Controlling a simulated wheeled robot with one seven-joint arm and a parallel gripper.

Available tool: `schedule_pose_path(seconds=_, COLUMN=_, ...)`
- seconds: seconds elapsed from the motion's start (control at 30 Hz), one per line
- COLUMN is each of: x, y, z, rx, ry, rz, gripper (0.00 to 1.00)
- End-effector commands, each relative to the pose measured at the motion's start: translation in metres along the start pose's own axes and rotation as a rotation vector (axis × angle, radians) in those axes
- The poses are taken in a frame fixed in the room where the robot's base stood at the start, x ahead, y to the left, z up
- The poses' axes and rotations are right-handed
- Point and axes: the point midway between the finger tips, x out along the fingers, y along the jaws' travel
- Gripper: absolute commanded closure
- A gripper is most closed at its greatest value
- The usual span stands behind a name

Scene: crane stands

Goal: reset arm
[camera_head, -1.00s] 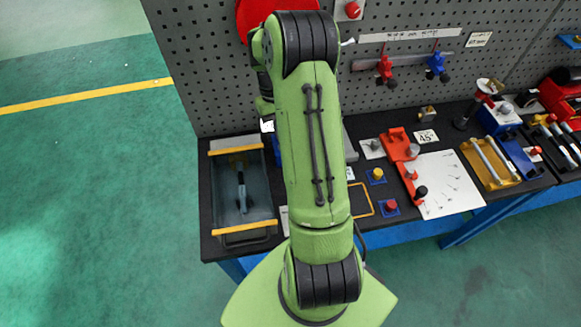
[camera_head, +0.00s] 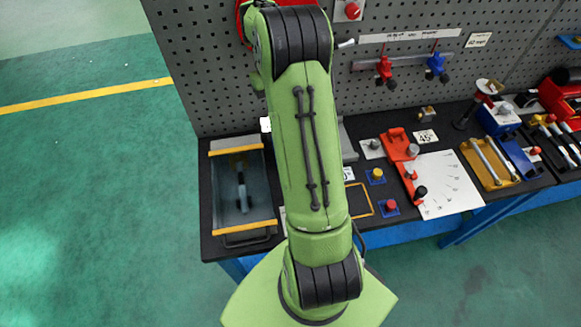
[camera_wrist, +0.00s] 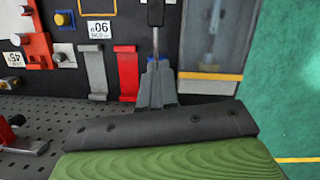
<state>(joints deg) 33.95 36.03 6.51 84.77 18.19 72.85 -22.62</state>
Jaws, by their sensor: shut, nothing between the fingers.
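My gripper (camera_wrist: 156,80) shows in the wrist view as grey fingers, shut, with nothing seen between them. A tool with a dark handle (camera_wrist: 155,13) and a thin metal shaft lines up just past the fingertips; I cannot tell how far beyond them it lies. In the head view my green arm (camera_head: 312,150) stands upright in the middle and hides my gripper.
A grey tray (camera_head: 263,180) with yellow end bars holds a small tool at the bench's left. A pegboard (camera_head: 210,70) rises behind the bench. Red and blue fixtures, a white sheet (camera_head: 445,190) and a yellow tray (camera_head: 468,152) lie to the right. Green floor at left is clear.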

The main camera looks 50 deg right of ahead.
Motion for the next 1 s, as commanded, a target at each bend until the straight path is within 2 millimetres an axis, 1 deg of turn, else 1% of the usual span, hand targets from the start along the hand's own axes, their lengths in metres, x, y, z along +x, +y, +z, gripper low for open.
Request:
schedule_pose_path(seconds=0.47, x=0.0, y=0.0, z=0.0, rx=-0.001, ry=0.001, rz=0.001, gripper=1.0)
schedule_pose_path(seconds=0.57, x=-0.01, y=-0.01, z=0.007, rx=-0.018, ry=0.029, rz=0.016, gripper=1.0)
schedule_pose_path(seconds=0.67, x=-0.034, y=-0.034, z=0.029, rx=-0.062, ry=0.109, rz=0.053, gripper=1.0)
schedule_pose_path(seconds=0.7, x=-0.043, y=-0.046, z=0.042, rx=-0.084, ry=0.15, rz=0.068, gripper=1.0)
schedule_pose_path(seconds=0.77, x=-0.054, y=-0.063, z=0.064, rx=-0.116, ry=0.211, rz=0.085, gripper=1.0)
schedule_pose_path(seconds=0.8, x=-0.06, y=-0.073, z=0.078, rx=-0.136, ry=0.254, rz=0.093, gripper=1.0)
schedule_pose_path(seconds=0.87, x=-0.065, y=-0.088, z=0.102, rx=-0.168, ry=0.316, rz=0.098, gripper=1.0)
schedule_pose_path(seconds=0.9, x=-0.067, y=-0.096, z=0.118, rx=-0.188, ry=0.358, rz=0.099, gripper=1.0)
schedule_pose_path(seconds=0.97, x=-0.067, y=-0.108, z=0.141, rx=-0.22, ry=0.42, rz=0.093, gripper=1.0)
schedule_pose_path(seconds=1.0, x=-0.065, y=-0.114, z=0.158, rx=-0.242, ry=0.462, rz=0.086, gripper=1.0)
